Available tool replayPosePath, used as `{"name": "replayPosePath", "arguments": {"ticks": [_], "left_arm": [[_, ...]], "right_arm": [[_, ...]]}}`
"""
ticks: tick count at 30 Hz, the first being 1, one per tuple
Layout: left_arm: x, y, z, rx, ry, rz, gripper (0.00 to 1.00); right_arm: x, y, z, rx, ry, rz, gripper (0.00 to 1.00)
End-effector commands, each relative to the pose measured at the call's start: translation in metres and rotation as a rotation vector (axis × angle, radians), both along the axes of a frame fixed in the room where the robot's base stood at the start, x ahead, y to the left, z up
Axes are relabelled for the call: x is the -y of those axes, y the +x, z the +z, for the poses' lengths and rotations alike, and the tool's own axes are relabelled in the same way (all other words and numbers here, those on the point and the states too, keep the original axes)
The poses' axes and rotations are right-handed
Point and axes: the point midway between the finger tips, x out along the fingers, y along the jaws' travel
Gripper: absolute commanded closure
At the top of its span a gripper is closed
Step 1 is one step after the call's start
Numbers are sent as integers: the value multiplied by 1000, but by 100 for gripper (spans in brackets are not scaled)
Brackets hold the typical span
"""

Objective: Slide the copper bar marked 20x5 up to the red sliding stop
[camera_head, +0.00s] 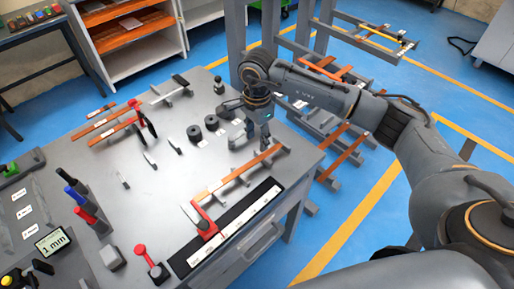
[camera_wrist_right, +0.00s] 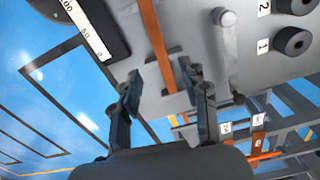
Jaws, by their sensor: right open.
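A long copper bar (camera_head: 240,174) lies on grey supports at the front right of the bench, beside a black-and-white scale; its marking is too small to read. The red sliding stop (camera_head: 204,224) stands at the scale, close to the bar's near-left end; I cannot tell whether they touch. My right gripper (camera_head: 255,132) is over the bar's far-right part. In the right wrist view the gripper (camera_wrist_right: 161,73) is open, its fingers on either side of the bar (camera_wrist_right: 156,45) as seen there; contact is not clear. My left gripper is not in view.
The scale (camera_head: 236,224) runs along the bench's front edge. Black round weights (camera_head: 194,133) stand behind the gripper. Other copper bars (camera_head: 113,131) lie at the back left. A red-knobbed lever (camera_head: 141,250) and upright markers (camera_head: 82,195) stand at the left.

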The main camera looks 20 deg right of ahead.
Motion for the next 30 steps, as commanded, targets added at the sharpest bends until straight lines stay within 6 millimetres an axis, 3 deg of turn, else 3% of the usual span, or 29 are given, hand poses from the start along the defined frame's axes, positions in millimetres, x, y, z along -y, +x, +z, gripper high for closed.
{"name": "replayPosePath", "arguments": {"ticks": [3,9,26,29,30], "left_arm": [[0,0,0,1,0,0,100],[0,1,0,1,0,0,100],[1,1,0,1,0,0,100],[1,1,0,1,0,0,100],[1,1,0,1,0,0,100]], "right_arm": [[0,1,22,3,0,1,55],[0,0,40,0,0,0,55],[-2,-1,41,-2,6,1,55],[-19,-4,35,0,67,7,55],[-34,-8,31,-2,121,9,55]]}}
